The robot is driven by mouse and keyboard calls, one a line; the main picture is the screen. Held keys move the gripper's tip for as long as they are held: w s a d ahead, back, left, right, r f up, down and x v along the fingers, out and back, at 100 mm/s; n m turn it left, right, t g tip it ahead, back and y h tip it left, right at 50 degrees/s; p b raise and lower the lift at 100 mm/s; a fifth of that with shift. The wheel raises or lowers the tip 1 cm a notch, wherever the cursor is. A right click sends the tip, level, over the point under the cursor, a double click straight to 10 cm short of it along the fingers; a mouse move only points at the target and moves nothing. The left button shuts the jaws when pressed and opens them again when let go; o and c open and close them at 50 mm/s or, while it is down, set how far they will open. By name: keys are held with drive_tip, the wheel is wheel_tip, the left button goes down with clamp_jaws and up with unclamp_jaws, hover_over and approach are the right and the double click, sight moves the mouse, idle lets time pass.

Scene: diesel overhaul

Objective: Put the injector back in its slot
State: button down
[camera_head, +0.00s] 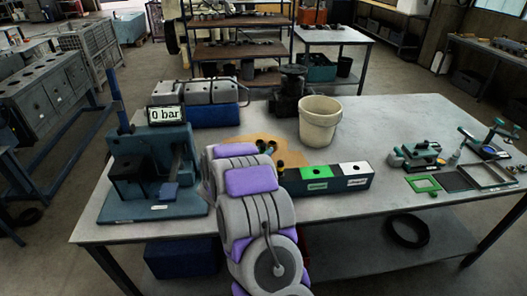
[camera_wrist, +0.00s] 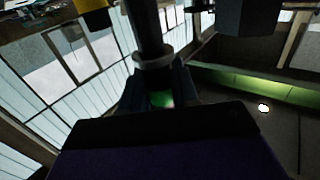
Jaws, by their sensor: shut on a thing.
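In the wrist view my gripper (camera_wrist: 155,85) is shut on a dark cylindrical part with a pale collar, seemingly the injector (camera_wrist: 148,35). Its far end runs out of the top of the picture. In the head view my grey and purple arm hides the gripper. Small dark parts with yellowish ends (camera_head: 267,147) show just beyond the arm; I cannot tell which is the held one. A dark blue-grey slot block (camera_head: 325,187) lies right of the arm, with a green and a white labelled top, each with a hole. Its left end is hidden by my arm.
A blue test stand (camera_head: 150,165) reading "0 bar" stands left of the arm. A cream bucket (camera_head: 319,125), an engine part (camera_head: 291,90) and a grey cylinder head (camera_head: 198,92) stand behind. Small fixtures (camera_head: 417,155) lie right. The table's right middle (camera_head: 385,125) is clear.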

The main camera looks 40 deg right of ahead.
drive_tip(key=shift+f, duration=1.3)
idle(0.5)
drive_tip(key=shift+f, duration=1.8)
idle(0.3)
drive_tip(key=shift+f, duration=1.15)
idle(0.4)
drive_tip(key=shift+c, duration=2.1)
unclamp_jaws()
drive_tip(key=shift+r, duration=0.15)
